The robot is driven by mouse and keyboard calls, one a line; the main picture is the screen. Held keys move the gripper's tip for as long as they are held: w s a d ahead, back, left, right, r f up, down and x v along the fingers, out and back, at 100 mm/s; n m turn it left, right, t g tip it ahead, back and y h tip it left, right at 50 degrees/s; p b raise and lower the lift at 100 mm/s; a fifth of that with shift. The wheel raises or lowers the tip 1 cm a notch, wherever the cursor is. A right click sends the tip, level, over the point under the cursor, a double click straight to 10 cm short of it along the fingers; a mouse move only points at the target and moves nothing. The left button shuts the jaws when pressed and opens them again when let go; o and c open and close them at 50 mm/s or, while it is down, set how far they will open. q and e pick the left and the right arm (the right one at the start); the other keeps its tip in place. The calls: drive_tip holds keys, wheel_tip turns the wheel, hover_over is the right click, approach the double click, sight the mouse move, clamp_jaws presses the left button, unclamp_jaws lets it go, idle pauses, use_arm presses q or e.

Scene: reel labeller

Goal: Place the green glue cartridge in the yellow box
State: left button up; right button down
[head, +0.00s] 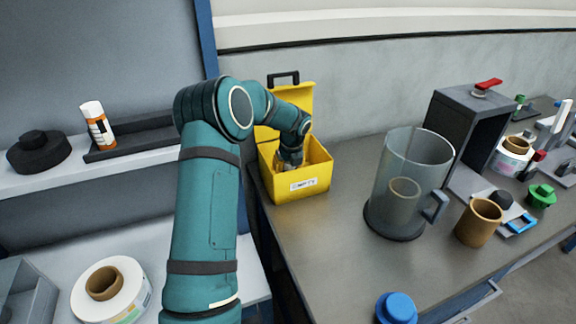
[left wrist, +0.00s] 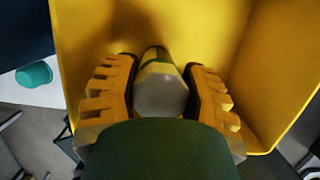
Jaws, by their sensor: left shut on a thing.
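The yellow box (head: 317,181) stands open at the back left of the grey bench, with its lid raised and a white label on its front. My left gripper (head: 288,164) reaches down inside the box. In the left wrist view the fingers (left wrist: 160,95) are shut on the green glue cartridge (left wrist: 158,88), gripped from both sides. The cartridge is hidden in the head view. My right gripper is not in view.
A clear jug (head: 411,165) stands right of the box, with a brown cup (head: 478,222) beside it. A dark stand (head: 470,128) is behind. A blue knob-like object (head: 397,307) is at the front. A white-orange cartridge (head: 97,124) stands on the left shelf. Bench between box and jug is clear.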

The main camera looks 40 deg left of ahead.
use_arm(q)
drive_tip(key=o, duration=1.2)
drive_tip(key=shift+o, duration=0.2)
drive_tip(key=p+v, duration=0.2)
drive_tip(key=v, duration=1)
drive_tip(key=shift+d+r, duration=0.1)
drive_tip(key=shift+r, duration=0.05)
